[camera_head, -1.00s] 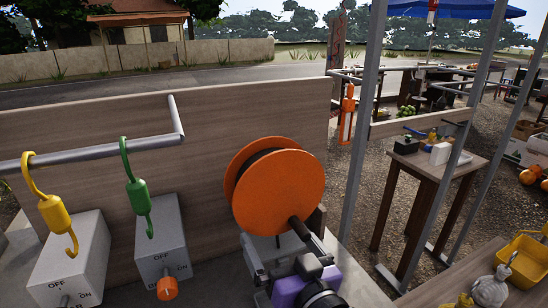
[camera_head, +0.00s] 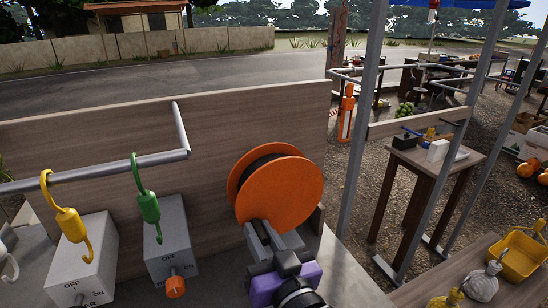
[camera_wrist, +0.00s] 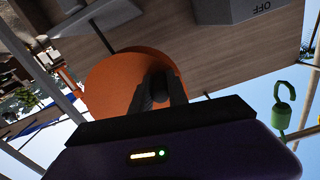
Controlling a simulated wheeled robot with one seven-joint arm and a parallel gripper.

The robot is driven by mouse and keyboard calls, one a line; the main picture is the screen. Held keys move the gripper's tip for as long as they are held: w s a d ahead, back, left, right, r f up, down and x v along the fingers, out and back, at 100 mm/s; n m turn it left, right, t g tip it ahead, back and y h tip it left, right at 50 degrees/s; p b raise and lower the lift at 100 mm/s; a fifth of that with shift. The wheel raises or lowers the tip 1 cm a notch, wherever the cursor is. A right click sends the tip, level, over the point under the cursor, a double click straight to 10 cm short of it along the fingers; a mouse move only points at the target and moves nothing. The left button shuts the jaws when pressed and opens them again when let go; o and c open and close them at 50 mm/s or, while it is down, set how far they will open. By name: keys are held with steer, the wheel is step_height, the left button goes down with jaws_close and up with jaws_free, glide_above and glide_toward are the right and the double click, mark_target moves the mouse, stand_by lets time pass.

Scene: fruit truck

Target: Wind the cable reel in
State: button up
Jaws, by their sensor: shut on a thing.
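The cable reel (camera_head: 280,190) is a round orange disc with a dark band of cable behind its front face, standing against a wooden panel. Its dark crank handle (camera_head: 257,232) sticks out near the lower left of the disc. My gripper (camera_head: 272,240) is shut on this handle, its fingers partly hiding it. In the wrist view, which looks upside down, the orange reel (camera_wrist: 110,85) lies behind my fingers, and the dark handle (camera_wrist: 160,83) sits between the fingertips (camera_wrist: 158,95).
A metal rail (camera_head: 100,172) left of the reel carries a yellow hook (camera_head: 70,222) and a green hook (camera_head: 148,207). Grey switch boxes (camera_head: 172,245) stand below. A metal post (camera_head: 362,130) rises to the right, beside a small wooden table (camera_head: 425,165).

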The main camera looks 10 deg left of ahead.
mark_target(250, 202)
steer(key=shift+s+a+r, duration=0.1)
steer(key=shift+a+r, duration=0.05)
steer(key=shift+r, duration=0.2)
steer(key=shift+s+a+r+p, duration=0.1)
steer(key=shift+a+r+p, duration=0.05)
steer(key=shift+r+p, duration=0.5)
steer(key=shift+s+a+r+p, duration=0.1)
steer(key=shift+r+p, duration=0.45)
steer(key=shift+p, duration=0.1)
steer(key=shift+w+d+r+p, duration=0.1)
steer(key=shift+d+r+p, duration=0.05)
steer(key=shift+r+p, duration=1)
